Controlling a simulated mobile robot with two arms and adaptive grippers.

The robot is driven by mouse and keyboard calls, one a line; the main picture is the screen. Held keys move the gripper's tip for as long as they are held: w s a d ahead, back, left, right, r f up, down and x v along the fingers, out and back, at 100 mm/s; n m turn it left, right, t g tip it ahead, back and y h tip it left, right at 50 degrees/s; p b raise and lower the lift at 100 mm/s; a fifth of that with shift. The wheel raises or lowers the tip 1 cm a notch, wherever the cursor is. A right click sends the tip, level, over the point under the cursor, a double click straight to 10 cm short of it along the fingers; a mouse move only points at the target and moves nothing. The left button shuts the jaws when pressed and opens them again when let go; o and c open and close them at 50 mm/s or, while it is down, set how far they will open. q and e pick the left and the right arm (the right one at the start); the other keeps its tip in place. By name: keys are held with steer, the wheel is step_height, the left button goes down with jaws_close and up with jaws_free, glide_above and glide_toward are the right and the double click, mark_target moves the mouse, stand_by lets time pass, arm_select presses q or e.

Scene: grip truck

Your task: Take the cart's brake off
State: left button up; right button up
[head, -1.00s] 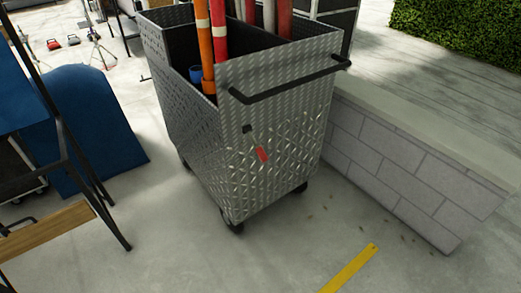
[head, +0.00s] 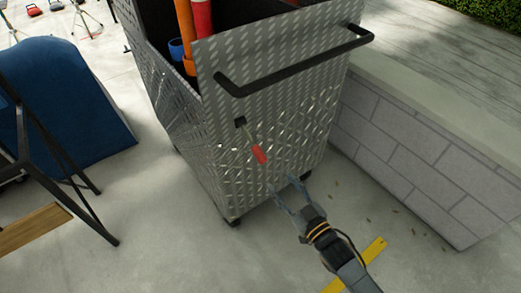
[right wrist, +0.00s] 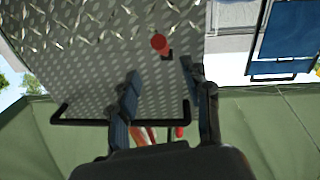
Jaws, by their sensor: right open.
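The cart (head: 300,112) is a tall bin of patterned metal plate, standing on small dark casters. Its brake lever (head: 259,154), with a red grip on a thin stem, hangs down from a dark mount on the near face. In the right wrist view the red grip (right wrist: 159,43) shows end-on, just beyond my fingertips. My right gripper (head: 284,187) is open and empty, low in front of the cart's face, below and right of the red grip. Its two spread fingers also show in the right wrist view (right wrist: 160,76). My left gripper is out of view.
A black push bar (head: 295,62) runs across the cart above the lever. A grey block wall (head: 420,165) stands close on the right. A black-framed stand (head: 75,205) and a blue object (head: 65,105) are at left.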

mark_target(260, 156)
steer(key=x, duration=0.4)
steer(key=shift+w+a+r, duration=0.1)
steer(key=shift+w+a, duration=0.15)
steer(key=x, duration=0.7)
steer(key=shift+w, duration=0.15)
steer(key=shift+w+a, duration=0.3)
steer(key=shift+w, duration=0.1)
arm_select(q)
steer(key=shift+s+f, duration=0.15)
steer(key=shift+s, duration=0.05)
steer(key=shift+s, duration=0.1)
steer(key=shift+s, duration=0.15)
arm_select(e)
jaws_close()
